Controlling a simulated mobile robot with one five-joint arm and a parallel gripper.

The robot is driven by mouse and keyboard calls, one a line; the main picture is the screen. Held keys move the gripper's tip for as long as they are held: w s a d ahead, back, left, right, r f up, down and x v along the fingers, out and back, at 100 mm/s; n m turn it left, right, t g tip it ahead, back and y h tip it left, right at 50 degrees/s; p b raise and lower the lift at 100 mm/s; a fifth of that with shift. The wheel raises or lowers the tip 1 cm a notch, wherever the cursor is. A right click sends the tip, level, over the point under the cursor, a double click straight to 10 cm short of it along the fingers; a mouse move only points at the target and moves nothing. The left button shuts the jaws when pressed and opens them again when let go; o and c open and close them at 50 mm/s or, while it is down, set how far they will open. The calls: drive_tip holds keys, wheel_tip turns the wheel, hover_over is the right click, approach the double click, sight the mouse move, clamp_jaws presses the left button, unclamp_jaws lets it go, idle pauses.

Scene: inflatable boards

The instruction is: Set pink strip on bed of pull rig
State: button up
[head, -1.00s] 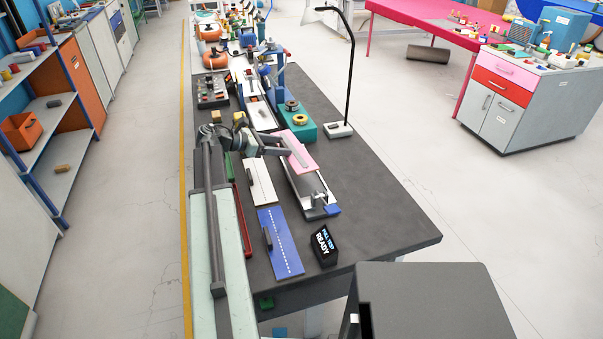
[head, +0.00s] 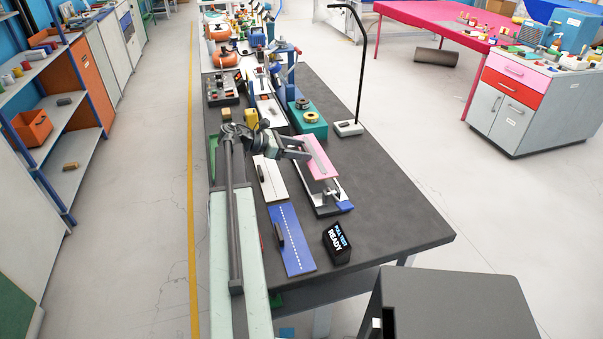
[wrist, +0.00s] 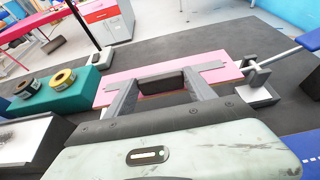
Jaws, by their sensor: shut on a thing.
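The pink strip (head: 321,160) is a flat, light-pink piece, seen over the far part of the pull rig (head: 325,203). My gripper (head: 309,154) reaches in from the left. In the wrist view its fingers (wrist: 160,84) are shut on a dark block at the strip's middle. The strip (wrist: 112,90) runs left to right beyond the fingers, roughly in line with the rig's metal clamp (wrist: 256,76) at its right end. The strip hides most of the bed. I cannot tell whether it touches the bed or hangs just above.
A black "PULL TEST READY" display (head: 337,241) and a blue board (head: 291,240) stand nearer on the bench. A teal block with tape rolls (head: 308,118) is behind the rig. A black lamp (head: 359,70) rises to the right.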

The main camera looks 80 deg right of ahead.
sight(300, 171)
wheel_tip(300, 171, down, 6)
drive_tip(key=b, duration=0.4)
drive_tip(key=shift+s+r, duration=0.1)
drive_tip(key=shift+r, duration=0.15)
drive_tip(key=shift+f, duration=0.2)
drive_tip(key=o, duration=1.4)
drive_tip(key=shift+o, duration=0.2)
drive_tip(key=shift+r, duration=0.1)
